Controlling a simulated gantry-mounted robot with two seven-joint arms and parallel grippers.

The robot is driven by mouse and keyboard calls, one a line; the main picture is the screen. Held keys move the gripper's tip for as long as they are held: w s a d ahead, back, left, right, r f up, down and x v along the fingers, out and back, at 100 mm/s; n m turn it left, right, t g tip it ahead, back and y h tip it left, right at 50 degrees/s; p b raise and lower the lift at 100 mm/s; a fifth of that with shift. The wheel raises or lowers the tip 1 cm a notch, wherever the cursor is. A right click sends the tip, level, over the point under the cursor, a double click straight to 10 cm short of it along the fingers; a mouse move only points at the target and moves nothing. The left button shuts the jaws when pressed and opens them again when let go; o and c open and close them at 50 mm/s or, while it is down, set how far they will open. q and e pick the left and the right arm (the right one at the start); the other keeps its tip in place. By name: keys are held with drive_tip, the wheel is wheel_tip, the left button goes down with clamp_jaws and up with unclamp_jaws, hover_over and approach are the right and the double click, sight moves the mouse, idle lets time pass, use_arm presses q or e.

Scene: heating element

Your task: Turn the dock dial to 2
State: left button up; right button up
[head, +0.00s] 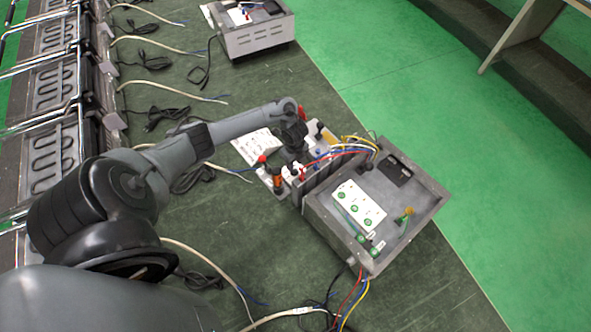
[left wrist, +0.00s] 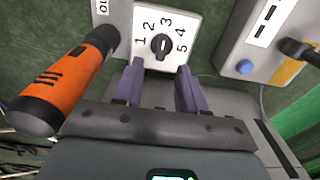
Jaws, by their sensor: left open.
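The dock dial is a black knob (left wrist: 161,46) on a white plate (left wrist: 178,22) with the numbers 1 to 5 around it, in the left wrist view. I cannot tell which number it points at. My left gripper (left wrist: 160,68) is open, its two purple fingers apart and reaching toward the lower edge of the plate. The knob is just beyond the fingertips, with nothing held. In the head view my left gripper (head: 293,150) is over the dock, and the arm hides the dial there. My right gripper is in neither view.
An orange handled tool (left wrist: 62,88) stands close left of the fingers in the left wrist view. A grey box with a blue button (left wrist: 244,67) is at right. In the head view an open metal box (head: 430,205) with wires adjoins the dock.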

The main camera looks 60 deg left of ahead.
sight(295, 170)
use_arm(q)
drive_tip(key=shift+f+b, duration=0.75)
drive_tip(key=shift+f, duration=1.85)
clamp_jaws()
